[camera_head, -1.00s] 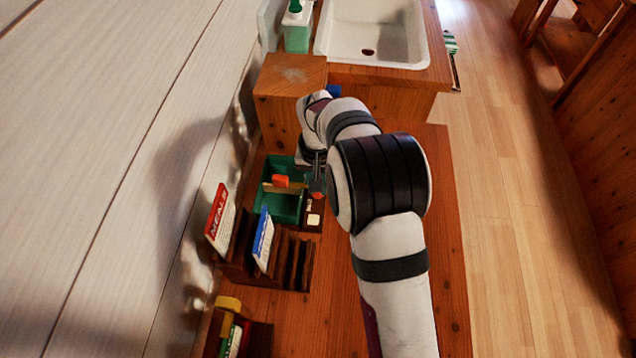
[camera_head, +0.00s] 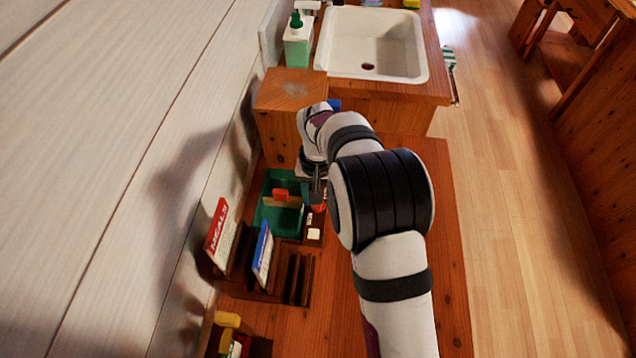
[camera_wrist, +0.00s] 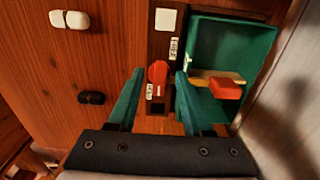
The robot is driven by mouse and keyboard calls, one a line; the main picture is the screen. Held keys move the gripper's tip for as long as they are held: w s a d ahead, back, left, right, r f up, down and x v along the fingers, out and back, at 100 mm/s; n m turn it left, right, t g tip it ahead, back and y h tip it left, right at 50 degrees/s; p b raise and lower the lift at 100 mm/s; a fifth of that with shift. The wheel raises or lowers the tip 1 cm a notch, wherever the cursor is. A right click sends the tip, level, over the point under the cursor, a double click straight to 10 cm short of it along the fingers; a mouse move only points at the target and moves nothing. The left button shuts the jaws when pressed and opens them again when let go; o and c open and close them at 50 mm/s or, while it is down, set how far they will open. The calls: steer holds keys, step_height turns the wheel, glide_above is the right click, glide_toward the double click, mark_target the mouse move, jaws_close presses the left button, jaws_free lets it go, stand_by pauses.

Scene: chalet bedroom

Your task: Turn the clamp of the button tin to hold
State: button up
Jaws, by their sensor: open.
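The green open-topped tin (camera_head: 268,218) stands on the wooden counter near the wall, and it fills the upper right of the wrist view (camera_wrist: 208,40). A pale wooden bar with an orange-red block (camera_wrist: 225,88) lies across it. Beside the tin is a dark wooden plate with a red turning piece (camera_wrist: 157,72), two small white labels, too small to read, and a white square (camera_wrist: 165,19). My gripper (camera_wrist: 155,85) is open, its green fingers on either side of the red piece, with visible gaps. In the head view my arm partly hides that piece.
A rack with a red-topped card (camera_head: 219,228) and a blue card (camera_head: 263,250) stands close in front of the tin. A wooden block (camera_head: 288,90) and a white sink (camera_head: 372,45) are behind. White (camera_wrist: 69,19) and black (camera_wrist: 91,98) fittings lie left in the wrist view.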

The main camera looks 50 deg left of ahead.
step_height(320, 180, up, 15)
stand_by(0.4)
steer(key=w+d+r+m, duration=0.2)
steer(key=d+r+m, duration=0.1)
steer(key=d, duration=0.9)
steer(key=w+d+r+m, duration=0.3)
steer(key=d+r+m, duration=0.1)
steer(key=d, duration=0.8)
steer(key=s+d+f+m+y, duration=0.1)
steer(key=s+d+f+m, duration=0.1)
steer(key=s+d, duration=0.5)
steer(key=s+d+f+m, duration=0.2)
steer(key=s+d+m, duration=0.3)
steer(key=s+d, duration=0.2)
steer(key=shift+s+d+f+y, duration=0.15)
steer(key=shift+d+f+y, duration=0.25)
steer(key=shift+d, duration=0.55)
steer(key=shift+o, duration=0.3)
